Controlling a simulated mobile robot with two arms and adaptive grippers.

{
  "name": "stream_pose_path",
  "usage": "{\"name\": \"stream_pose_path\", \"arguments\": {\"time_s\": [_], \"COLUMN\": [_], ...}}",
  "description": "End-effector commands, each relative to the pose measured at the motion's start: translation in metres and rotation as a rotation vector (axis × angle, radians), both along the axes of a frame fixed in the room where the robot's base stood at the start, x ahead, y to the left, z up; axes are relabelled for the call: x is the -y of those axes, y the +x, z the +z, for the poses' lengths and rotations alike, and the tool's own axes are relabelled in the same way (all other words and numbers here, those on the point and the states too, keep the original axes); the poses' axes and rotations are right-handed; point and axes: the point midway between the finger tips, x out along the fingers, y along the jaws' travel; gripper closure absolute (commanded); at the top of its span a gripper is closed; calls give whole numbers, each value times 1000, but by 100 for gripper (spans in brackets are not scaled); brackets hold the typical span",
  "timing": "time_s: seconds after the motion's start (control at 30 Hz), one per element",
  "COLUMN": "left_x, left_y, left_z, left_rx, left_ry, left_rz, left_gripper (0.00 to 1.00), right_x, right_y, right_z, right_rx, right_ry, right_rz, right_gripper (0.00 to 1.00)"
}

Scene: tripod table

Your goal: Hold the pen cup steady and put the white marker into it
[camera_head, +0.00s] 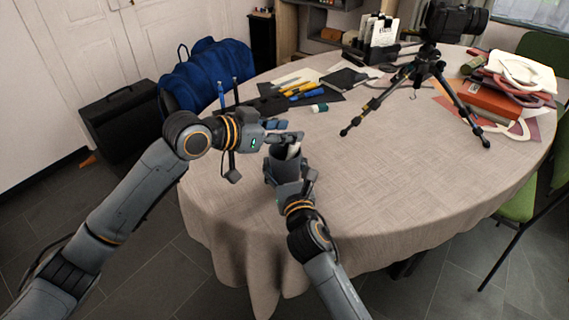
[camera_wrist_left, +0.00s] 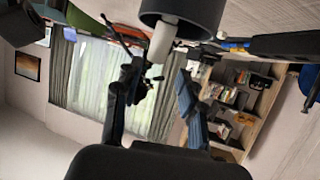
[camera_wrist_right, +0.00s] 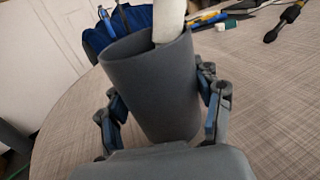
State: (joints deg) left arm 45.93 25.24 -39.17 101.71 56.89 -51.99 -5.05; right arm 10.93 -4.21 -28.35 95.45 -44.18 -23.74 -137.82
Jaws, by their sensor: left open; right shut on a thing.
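The grey pen cup (camera_head: 283,172) stands at the near edge of the table, and my right gripper (camera_head: 288,183) is shut on it. In the right wrist view the cup (camera_wrist_right: 150,85) sits between the two fingers, tilted in the picture. The white marker (camera_wrist_right: 168,20) stands in the cup's mouth with its upper part sticking out; its lower end is hidden inside. My left gripper (camera_head: 290,132) is open just above the cup. In the left wrist view the marker (camera_wrist_left: 162,42) shows beyond the open fingers (camera_wrist_left: 160,95), and nothing is held between them.
Behind the cup lie yellow and blue pens (camera_head: 305,90) on a dark mat and a green-and-white item (camera_head: 319,107). A tripod with a camera (camera_head: 425,65) stands at the back right. Books and papers (camera_head: 490,98) lie at the right. The tabletop's middle right is clear.

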Motion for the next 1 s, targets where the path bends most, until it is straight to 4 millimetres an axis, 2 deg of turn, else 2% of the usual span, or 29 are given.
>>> {"name": "stream_pose_path", "arguments": {"time_s": [0.23,0.7,1.0], "left_x": [-10,-77,-88], "left_y": [-7,-58,-68], "left_z": [5,39,45], "left_rx": [1,0,-1], "left_ry": [1,3,0], "left_rz": [1,1,0], "left_gripper": [59,59,59], "right_x": [0,0,0], "right_y": [0,0,0], "right_z": [-1,-1,-1], "right_rx": [-2,-2,-2], "right_ry": [-1,-1,-1], "right_rz": [0,0,0], "right_gripper": [72,72,72]}}
